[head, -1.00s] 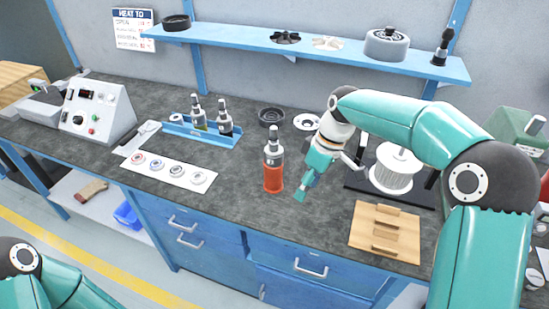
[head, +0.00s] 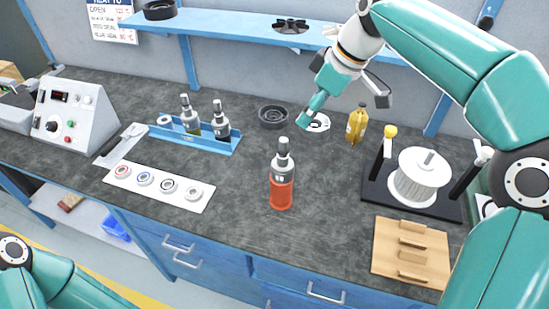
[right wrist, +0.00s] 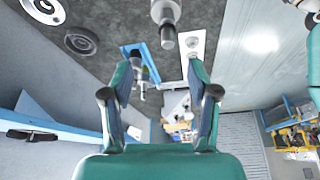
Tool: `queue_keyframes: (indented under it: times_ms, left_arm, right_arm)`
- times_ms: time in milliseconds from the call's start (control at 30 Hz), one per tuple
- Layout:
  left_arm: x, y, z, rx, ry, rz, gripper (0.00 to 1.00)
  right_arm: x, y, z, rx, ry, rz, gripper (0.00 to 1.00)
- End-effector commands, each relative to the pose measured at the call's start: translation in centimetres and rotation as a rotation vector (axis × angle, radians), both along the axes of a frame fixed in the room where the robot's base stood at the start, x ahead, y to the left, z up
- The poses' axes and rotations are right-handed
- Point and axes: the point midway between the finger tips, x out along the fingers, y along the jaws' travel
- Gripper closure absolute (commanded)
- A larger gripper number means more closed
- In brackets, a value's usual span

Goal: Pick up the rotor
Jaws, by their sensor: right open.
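A white ribbed drum with a shaft stub (head: 418,178), which looks like the rotor, stands upright on a black base plate (head: 448,209) at the right of the bench in the head view. My right gripper (head: 308,116) is open and empty, well to the left of the drum, and shows over the bench's back near a white disc (head: 319,123). Its two spread fingers (right wrist: 164,72) have nothing between them in the right wrist view. The drum cannot be made out in that view. Only part of my left arm shows, at the lower left of the head view.
A bottle with red liquid (head: 282,180) stands mid-bench; it also shows in the right wrist view (right wrist: 166,12). Dark posts flank the drum. A wooden block (head: 410,252) lies in front, a yellow bottle (head: 357,124) behind. A blue shelf (head: 215,30) runs above the bench.

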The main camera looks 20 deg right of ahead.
Motion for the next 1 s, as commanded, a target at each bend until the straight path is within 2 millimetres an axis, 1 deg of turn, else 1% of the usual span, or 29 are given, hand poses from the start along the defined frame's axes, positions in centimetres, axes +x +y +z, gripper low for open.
queue_keyframes:
  times_ms: [167,400,500,600,867,1000]
  left_arm:
    - [-0.1,0.0,-0.3,-0.001,0.003,-0.001,0.15]
    - [-0.1,0.0,-0.4,0.0,0.002,-0.001,0.15]
    - [-0.1,0.0,-0.4,0.0,0.001,0.0,0.15]
    - [-0.1,0.0,-0.4,0.0,0.002,-0.001,0.15]
    - [-0.1,0.0,-0.1,0.0,0.002,-0.001,0.15]
    - [-0.1,0.0,0.4,0.0,0.002,-0.001,0.15]
  right_arm:
    - [0.9,1.5,-2.5,0.0,0.003,0.019,0.4]
    - [2.4,3.3,-7.3,0.0,0.005,0.026,0.4]
    - [2.9,3.9,-8.9,-0.001,0.003,0.027,0.4]
    - [3.2,4.2,-9.9,0.0,0.003,0.027,0.4]
    - [3.5,4.9,-11.4,0.0,0.003,0.028,0.4]
    - [3.6,5.7,-13.2,0.0,0.005,0.028,0.4]
